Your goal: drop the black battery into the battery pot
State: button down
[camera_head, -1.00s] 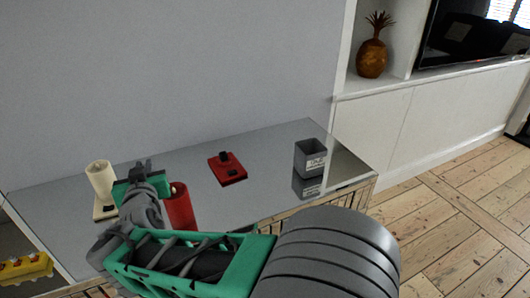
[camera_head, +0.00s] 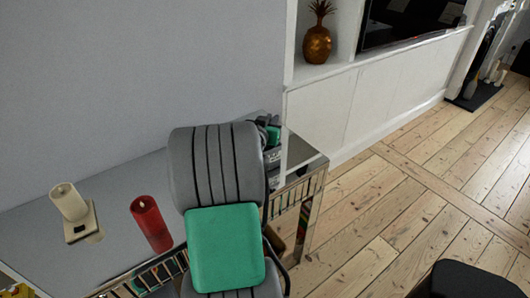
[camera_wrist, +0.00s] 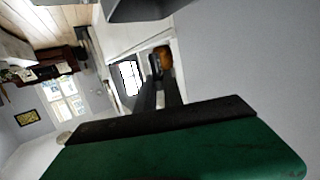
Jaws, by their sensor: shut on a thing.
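My gripper (camera_head: 268,128) is at the far right of the glossy table, just above and partly in front of the grey battery pot (camera_head: 273,160). My arm hides much of the pot; part of its pale label shows. In the wrist view my gripper's two dark fingers (camera_wrist: 157,92) are close together, with a small dark shape, seemingly the black battery (camera_wrist: 155,65), at their tips. A dark grey block edge, likely the pot (camera_wrist: 150,9), hangs at the top of that view, apart from the fingers. In the head view I cannot make out the battery.
A red candle (camera_head: 151,224) and a cream candle (camera_head: 69,202) on a pale base stand on the left part of the table. A pineapple ornament (camera_head: 317,45) sits on the white shelf unit behind. Open floorboards lie to the right.

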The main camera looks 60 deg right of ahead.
aim_at(266, 153)
notch_tip(266, 153, down, 6)
jog(key=b, duration=0.3)
jog(key=shift+w, duration=0.1)
jog(key=c, duration=1.4)
grip_release()
jog(key=shift+a, duration=0.1)
jog(key=b+v, duration=0.1)
jog(key=v, duration=0.6)
jog(key=shift+a+r, duration=0.1)
jog(key=shift+a, duration=0.25)
